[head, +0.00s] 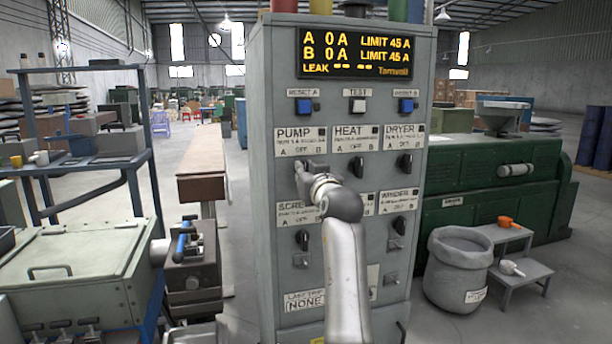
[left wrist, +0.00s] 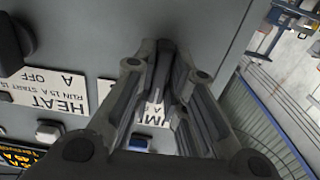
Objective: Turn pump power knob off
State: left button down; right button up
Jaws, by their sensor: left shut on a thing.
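The grey control cabinet (head: 262,200) stands in front of me in the head view. The PUMP label (head: 296,135) is at the upper left of its knob rows. My left gripper (head: 302,172) is at the knob place just under that label. In the left wrist view its fingers (left wrist: 168,62) are closed together against the panel, beside the partly covered PUMP label (left wrist: 155,113). It is shut on the pump knob, which the fingers hide, so I cannot tell where the knob points. My right gripper is not in view.
The HEAT knob (head: 357,167) and DRYER knob (head: 405,164) are to the right in the same row. A lower left knob (head: 303,239) is below my gripper. The display (head: 354,54) reads A 0 A and B 0 A.

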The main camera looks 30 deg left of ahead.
aim_at(301, 131)
pick_arm(q)
jog(key=shift+f, duration=0.3)
jog(key=c, duration=1.5)
grip_release()
jog(key=shift+w, duration=0.1)
jog(key=shift+o, duration=0.2)
jog(key=shift+a+r, duration=0.1)
jog(key=shift+r, duration=0.15)
notch_tip(301, 131, up, 10)
jog(key=shift+f, duration=0.15)
